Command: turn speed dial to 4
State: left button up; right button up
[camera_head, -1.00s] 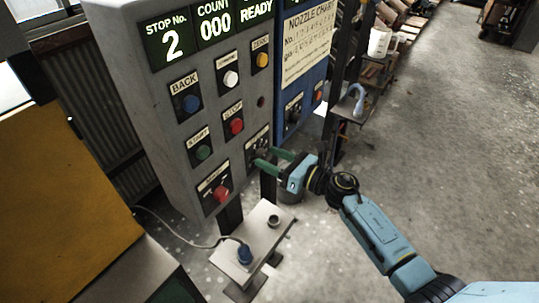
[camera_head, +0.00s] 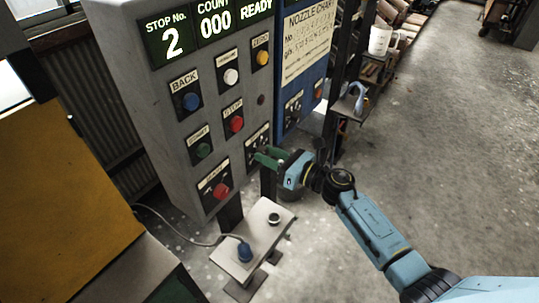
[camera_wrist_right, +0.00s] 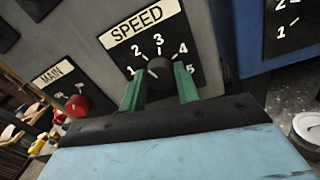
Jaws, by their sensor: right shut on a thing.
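The speed dial (camera_wrist_right: 159,67) is a dark knob on a black plate marked SPEED (camera_wrist_right: 140,24), with white numbers 1 to 5 around it. I cannot tell which number the knob points to. My right gripper (camera_head: 261,157) reaches the lower right of the grey control panel (camera_head: 165,110). Its green fingers stand on either side of the dial and are shut on it; in the right wrist view the gripper (camera_wrist_right: 160,86) is below and around the knob. In the head view the fingers mostly cover the dial. My left gripper is not in view.
A red main knob (camera_wrist_right: 77,105) is left of the dial. A red stop button (camera_head: 236,124) sits above. A blue panel (camera_head: 290,85) with more dials adjoins on the right. A metal stand (camera_head: 262,232) is below. The floor on the right is open.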

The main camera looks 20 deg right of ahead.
jog(key=m, duration=0.8)
jog(key=shift+f+m, duration=0.1)
jog(key=shift+m, duration=0.2)
jog(key=m+p, duration=0.1)
jog(key=m, duration=0.3)
jog(key=shift+m+t, duration=0.4)
jog(key=shift+f+m+p, duration=0.1)
jog(key=shift+m+p, duration=0.4)
jog(key=shift+m, duration=1.9)
jog(key=o, duration=1)
